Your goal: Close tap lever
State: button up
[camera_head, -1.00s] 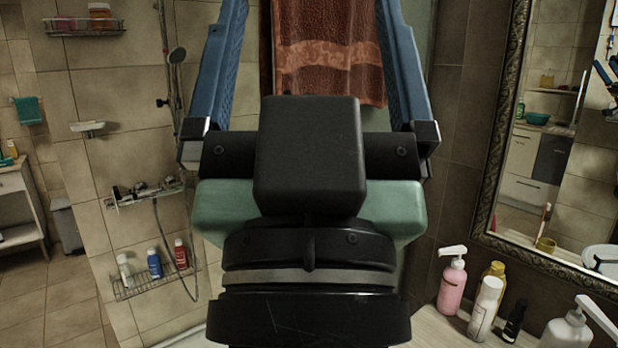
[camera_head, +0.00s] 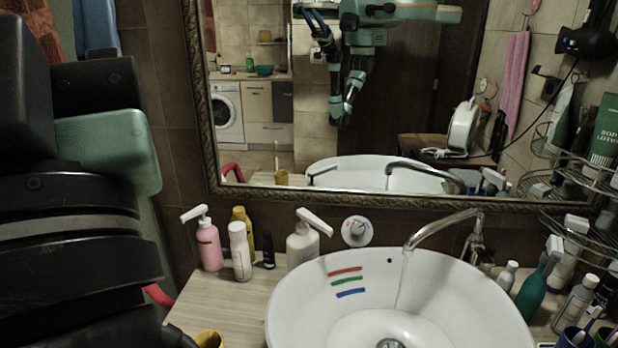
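A chrome tap (camera_head: 445,226) with a curved spout stands at the back right of the white basin (camera_head: 300,305). A thin stream of water (camera_head: 399,275) falls from its spout. A round white dial (camera_head: 357,231) with a small grey part at its middle is behind the basin, left of the tap. I cannot tell whether this part is the tap lever. My gripper (camera_head: 97,25) is at the left edge, well left of the tap and apart from it. One blue finger shows, spread outward from the palm; the other is out of frame.
A pink pump bottle (camera_head: 209,247), a white bottle (camera_head: 240,252) and a white pump bottle (camera_head: 302,245) stand left of the basin. A yellow cup (camera_head: 208,339) is at the front. A wire rack (camera_head: 560,165) and several bottles crowd the right. A framed mirror (camera_head: 400,196) hangs behind.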

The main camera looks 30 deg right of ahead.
aim_at(478, 248)
jog(key=z, duration=0.4)
jog(key=k+j+z, duration=0.1)
jog(key=z, duration=0.65)
jog(key=k+z, duration=0.1)
jog(key=z, duration=0.3)
jog(key=k+z, duration=0.1)
jog(key=k, duration=0.25)
